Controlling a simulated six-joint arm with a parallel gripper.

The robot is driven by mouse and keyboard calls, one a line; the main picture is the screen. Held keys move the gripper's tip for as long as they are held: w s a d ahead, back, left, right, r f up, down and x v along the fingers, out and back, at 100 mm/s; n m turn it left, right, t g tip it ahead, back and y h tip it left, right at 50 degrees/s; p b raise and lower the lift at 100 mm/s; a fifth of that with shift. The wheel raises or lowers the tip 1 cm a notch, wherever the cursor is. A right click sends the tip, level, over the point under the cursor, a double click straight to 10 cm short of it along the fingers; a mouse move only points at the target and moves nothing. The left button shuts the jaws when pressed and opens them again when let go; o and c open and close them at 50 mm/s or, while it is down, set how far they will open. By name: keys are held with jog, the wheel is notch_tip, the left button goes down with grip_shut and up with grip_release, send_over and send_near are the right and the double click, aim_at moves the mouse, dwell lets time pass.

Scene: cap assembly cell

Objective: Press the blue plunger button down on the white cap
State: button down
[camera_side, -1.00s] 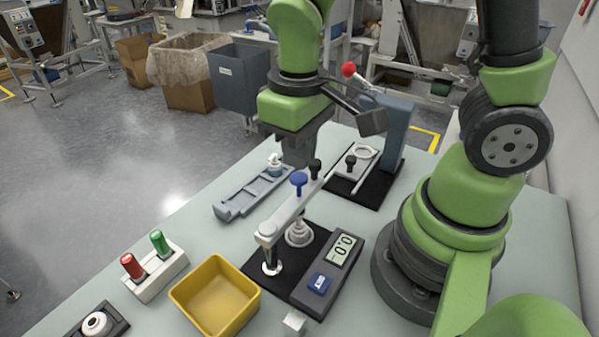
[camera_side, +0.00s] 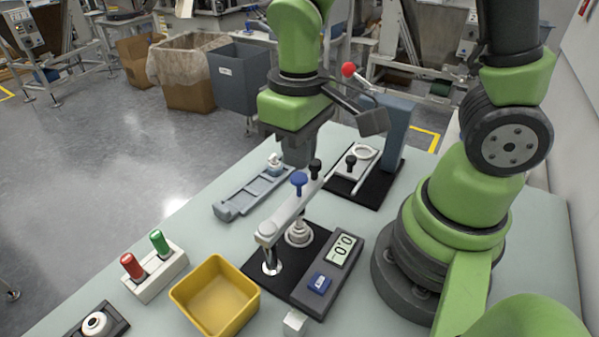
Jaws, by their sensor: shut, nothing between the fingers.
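The blue plunger button (camera_side: 299,181) stands upright on the bar of a test fixture, above a ribbed whitish part (camera_side: 299,233) that may be the white cap. I see a gap between the button's head and that part. My gripper (camera_side: 298,160) points down, shut and empty, just behind or above the blue button in the picture. I cannot tell whether it touches the button. Its fingertips are partly hidden behind the fixture's bar and black knob.
A grey rail (camera_side: 250,194) with a small white part lies left of my gripper. A blue-grey press (camera_side: 397,130) with a red-ball lever stands behind right. A yellow bin (camera_side: 215,297), a red and green button block (camera_side: 158,274) and a digital gauge (camera_side: 327,275) are in front.

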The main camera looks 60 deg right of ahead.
aim_at(299, 177)
dwell(0.4)
jog(key=shift+f, duration=0.75)
jog(key=shift+f, duration=0.1)
jog(key=shift+f, duration=1.4)
